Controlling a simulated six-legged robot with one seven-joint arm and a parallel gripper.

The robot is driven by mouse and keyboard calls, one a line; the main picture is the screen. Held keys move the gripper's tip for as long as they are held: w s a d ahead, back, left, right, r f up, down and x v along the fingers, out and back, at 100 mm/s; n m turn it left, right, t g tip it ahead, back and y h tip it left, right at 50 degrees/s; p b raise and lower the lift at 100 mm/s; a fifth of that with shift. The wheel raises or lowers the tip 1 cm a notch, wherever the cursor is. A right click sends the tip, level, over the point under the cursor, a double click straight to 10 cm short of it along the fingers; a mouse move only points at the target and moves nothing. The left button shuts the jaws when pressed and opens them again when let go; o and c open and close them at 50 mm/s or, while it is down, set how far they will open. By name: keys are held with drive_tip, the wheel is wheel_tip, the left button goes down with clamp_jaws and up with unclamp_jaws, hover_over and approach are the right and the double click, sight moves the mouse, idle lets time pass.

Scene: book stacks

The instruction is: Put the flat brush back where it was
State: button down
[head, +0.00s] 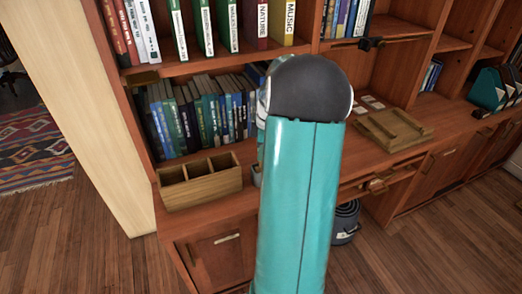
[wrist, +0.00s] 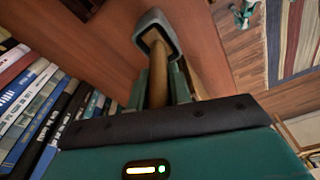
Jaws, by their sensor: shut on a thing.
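In the wrist view my gripper (wrist: 167,84) is shut on the flat brush (wrist: 158,72), with teal fingers on both sides of its tan handle. The brush's grey, squarish end (wrist: 155,24) points away from the gripper, in front of a reddish-brown wood surface. In the head view my own teal arm stands in the middle and hides the gripper and the brush. A wooden box with open compartments (head: 203,193) stands on the desk ledge left of my arm. A small grey container (head: 256,174) is partly hidden between the box and my arm.
Rows of books (head: 205,113) fill the shelves behind the ledge; books also line the left of the wrist view (wrist: 28,105). A flat wooden tray (head: 393,131) lies to the right of my arm. A dark bin (head: 346,222) stands on the floor. Floor is open at the lower left.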

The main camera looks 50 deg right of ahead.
drive_tip(key=shift+a, duration=0.1)
drive_tip(key=shift+f, duration=0.15)
drive_tip(key=c, duration=1.3)
unclamp_jaws()
